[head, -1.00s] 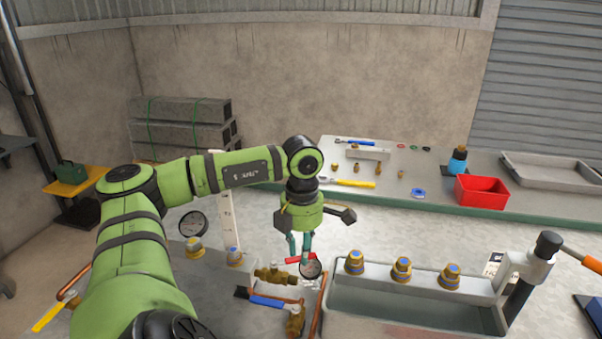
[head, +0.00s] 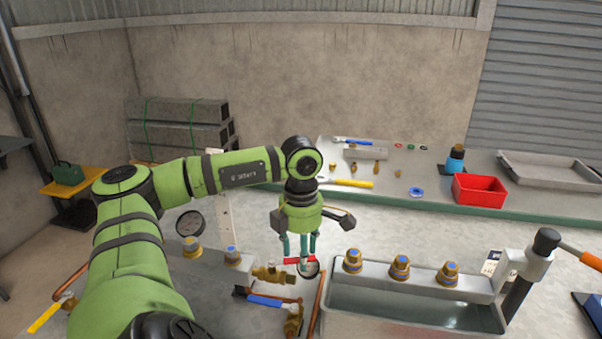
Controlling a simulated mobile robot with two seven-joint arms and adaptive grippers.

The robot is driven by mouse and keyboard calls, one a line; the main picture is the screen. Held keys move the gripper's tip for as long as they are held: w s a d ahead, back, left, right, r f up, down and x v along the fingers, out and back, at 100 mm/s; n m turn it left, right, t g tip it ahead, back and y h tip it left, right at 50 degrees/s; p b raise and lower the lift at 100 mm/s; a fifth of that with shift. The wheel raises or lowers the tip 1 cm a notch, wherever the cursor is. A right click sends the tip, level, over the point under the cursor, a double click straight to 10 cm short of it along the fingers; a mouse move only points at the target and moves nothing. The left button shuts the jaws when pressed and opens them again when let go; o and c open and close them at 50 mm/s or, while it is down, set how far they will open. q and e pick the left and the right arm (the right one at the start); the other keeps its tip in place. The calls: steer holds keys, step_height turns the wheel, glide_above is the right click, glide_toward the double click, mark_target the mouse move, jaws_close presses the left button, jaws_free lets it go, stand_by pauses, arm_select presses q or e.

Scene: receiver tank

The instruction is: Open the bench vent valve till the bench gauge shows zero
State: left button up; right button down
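My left gripper (head: 300,254) points down over the bench pipework with its green fingers spread apart. A red lever handle (head: 292,261) lies just below the fingertips; whether they touch it I cannot tell. A small round gauge (head: 310,270) sits beside the red handle, partly hidden by the fingers, and its reading is too small to tell. A larger dial gauge (head: 190,223) stands to the left; its needle is not readable. A brass valve body (head: 270,273) lies left of the red handle. My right gripper is not in view.
A blue lever valve (head: 270,302) and copper pipe (head: 317,302) are close in front. A grey tank (head: 410,312) with several brass fittings along its rear edge stands to the right. A yellow lever (head: 45,318) is at far left. A red bin (head: 479,190) stands on the back bench.

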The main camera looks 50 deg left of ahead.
arm_select(q)
steer(key=shift+r, duration=3.75)
